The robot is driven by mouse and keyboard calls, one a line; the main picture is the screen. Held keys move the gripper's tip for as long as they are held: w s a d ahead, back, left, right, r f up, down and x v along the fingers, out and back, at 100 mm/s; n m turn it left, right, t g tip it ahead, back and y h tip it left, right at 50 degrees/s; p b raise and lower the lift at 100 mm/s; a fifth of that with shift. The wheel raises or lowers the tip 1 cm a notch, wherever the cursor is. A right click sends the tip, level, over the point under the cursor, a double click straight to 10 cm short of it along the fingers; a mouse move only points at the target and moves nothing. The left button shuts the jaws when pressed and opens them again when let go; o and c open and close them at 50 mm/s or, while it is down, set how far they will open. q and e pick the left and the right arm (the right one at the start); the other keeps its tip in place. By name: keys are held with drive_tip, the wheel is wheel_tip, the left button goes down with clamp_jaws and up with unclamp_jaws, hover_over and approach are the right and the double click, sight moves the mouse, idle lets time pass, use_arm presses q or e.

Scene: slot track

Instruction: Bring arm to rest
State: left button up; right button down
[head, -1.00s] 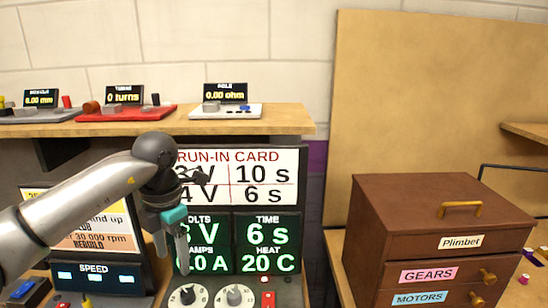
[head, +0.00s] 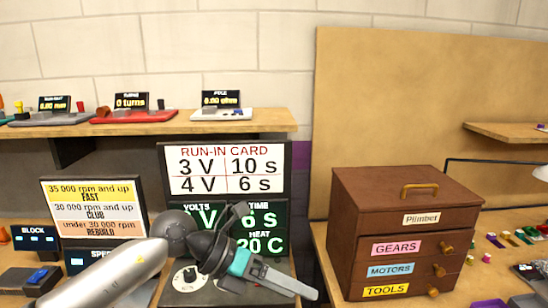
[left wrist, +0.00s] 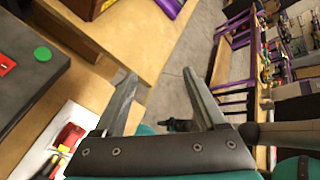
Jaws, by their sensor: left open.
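My left arm comes in from the bottom left of the head view. Its gripper (head: 292,284) is low at the centre, in front of the run-in display, and points down to the right. In the left wrist view the two fingers of the left gripper (left wrist: 160,108) stand wide apart with nothing between them, above the floor beside a wooden bench edge. The run-in card (head: 224,169) reads 3 V 10 s and 4 V 6 s. The readout screen (head: 268,222) below it is partly hidden by my gripper. My right gripper is in neither view.
A brown drawer cabinet (head: 398,238) labelled GEARS, MOTORS and TOOLS stands to the right. A wooden shelf (head: 262,121) at the back carries several meters. A purple-legged bench (left wrist: 235,55) shows in the left wrist view. Small coloured parts lie right of the cabinet.

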use_arm(q)
drive_tip(key=d+r+n+t+h, duration=0.4)
drive_tip(key=r+n+t+h, duration=0.5)
drive_tip(key=r, duration=0.3)
drive_tip(key=w+a+n+t+y, duration=0.4)
drive_tip(key=a+n+t+y, duration=0.5)
drive_tip(key=n, duration=0.5)
drive_tip(key=s+a+f+n+g+y, duration=0.2)
drive_tip(key=a+f+n+y, duration=0.8)
drive_tip(key=f+n, duration=0.3)
drive_tip(key=s+a+f+n+g+y, duration=0.1)
drive_tip(key=s+a+f+n+g, duration=0.15)
drive_tip(key=s+f+g, duration=0.75)
drive_tip(key=s+a+f+n+g, duration=0.1)
drive_tip(key=s+f+n+g, duration=0.2)
drive_tip(key=s+f, duration=0.85)
drive_tip(key=s+f+g, duration=0.1)
drive_tip(key=s+f, duration=0.1)
drive_tip(key=f, duration=0.8)
drive_tip(key=s+f, duration=0.2)
drive_tip(key=f, duration=0.8)
drive_tip(key=s+a+f+g+b, duration=0.1)
drive_tip(key=s+a+f, duration=0.2)
drive_tip(key=s+f, duration=1.1)
drive_tip(key=shift+s, duration=0.65)
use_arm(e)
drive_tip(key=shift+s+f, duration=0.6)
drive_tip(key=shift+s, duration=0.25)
